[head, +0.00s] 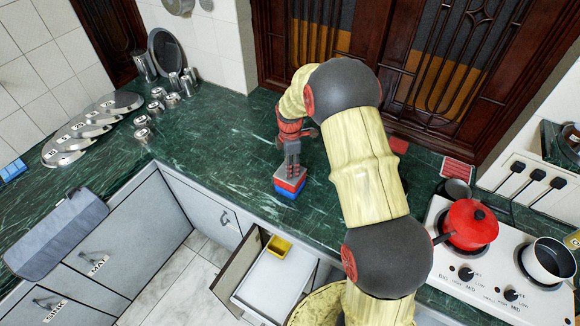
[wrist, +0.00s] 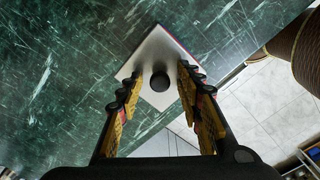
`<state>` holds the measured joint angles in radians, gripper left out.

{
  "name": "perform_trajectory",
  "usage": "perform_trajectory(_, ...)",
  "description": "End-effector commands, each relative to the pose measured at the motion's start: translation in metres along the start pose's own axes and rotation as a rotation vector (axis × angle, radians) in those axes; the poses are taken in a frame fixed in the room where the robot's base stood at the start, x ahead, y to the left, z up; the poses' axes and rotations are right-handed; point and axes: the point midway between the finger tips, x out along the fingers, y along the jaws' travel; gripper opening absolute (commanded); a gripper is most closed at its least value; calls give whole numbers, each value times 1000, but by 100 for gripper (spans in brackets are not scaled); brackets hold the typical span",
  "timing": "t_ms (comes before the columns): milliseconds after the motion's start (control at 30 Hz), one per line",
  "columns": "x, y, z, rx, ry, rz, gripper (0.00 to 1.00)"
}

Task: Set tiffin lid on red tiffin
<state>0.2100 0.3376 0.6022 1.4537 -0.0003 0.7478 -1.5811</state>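The tiffin lid (wrist: 153,58) is a pale square plate with a round black knob (wrist: 160,82) in the wrist view. A small block, red above (head: 289,184) and blue below (head: 287,193), stands on the green counter in the head view; the red part looks like the red tiffin. The lid appears to lie on top of it, with a red and blue edge showing along one side in the wrist view. My gripper (wrist: 157,90) is just above, its two fingers apart on either side of the knob, with gaps visible. It also shows in the head view (head: 291,163).
An open drawer (head: 262,289) holding a yellow container (head: 279,246) is below the counter edge. A stove (head: 455,262) with a red pot (head: 470,224) is at right. Metal plates (head: 83,128) and cups are at left. The counter left of the block is clear.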

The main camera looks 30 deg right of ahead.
Motion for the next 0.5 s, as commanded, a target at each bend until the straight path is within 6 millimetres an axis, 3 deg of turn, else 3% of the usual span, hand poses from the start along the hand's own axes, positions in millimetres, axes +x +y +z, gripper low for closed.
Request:
perform_trajectory(267, -3, 0, 0, 0, 0, 1, 36)
perform_trajectory(500, -35, 1, 0, 0, 0, 3, 36)
